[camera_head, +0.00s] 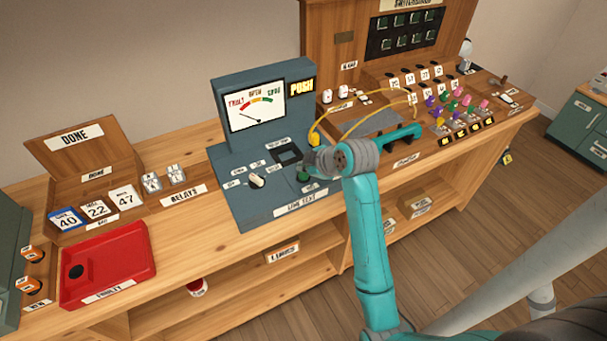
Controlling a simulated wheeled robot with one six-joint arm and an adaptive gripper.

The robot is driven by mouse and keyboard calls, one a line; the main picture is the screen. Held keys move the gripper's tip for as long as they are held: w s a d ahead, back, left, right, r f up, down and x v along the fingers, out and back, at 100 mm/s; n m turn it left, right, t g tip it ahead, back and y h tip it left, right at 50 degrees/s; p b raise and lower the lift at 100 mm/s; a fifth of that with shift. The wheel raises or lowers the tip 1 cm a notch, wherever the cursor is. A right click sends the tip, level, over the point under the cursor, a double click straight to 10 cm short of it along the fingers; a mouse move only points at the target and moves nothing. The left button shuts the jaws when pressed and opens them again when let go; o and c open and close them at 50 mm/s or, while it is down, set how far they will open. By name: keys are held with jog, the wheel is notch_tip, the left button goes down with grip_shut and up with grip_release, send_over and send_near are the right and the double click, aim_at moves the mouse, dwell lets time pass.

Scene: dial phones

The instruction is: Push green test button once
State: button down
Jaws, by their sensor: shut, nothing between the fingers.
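The green test button (304,176) is on the sloped top of the blue-grey line test box (262,205), above its "LINE TEST" label. My gripper (312,160) is shut and empty, close above and just right of the button. I cannot tell whether it touches the button. The box's lit display (301,87) reads "PUSH". A dark square socket (289,157) lies just behind the button, and a knob (257,181) is to the left.
A switchboard (400,75) with yellow cords and coloured plugs is on the right. A yellow plug (314,139) stands close behind my gripper.

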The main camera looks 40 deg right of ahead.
aim_at(305, 177)
jog(key=shift+f, duration=0.15)
dwell(0.4)
jog(key=shift+f, duration=0.3)
jog(key=shift+f, duration=0.5)
dwell(0.8)
jog(key=shift+r, duration=0.95)
jog(key=shift+r, duration=2.5)
jog(key=shift+s, duration=0.15)
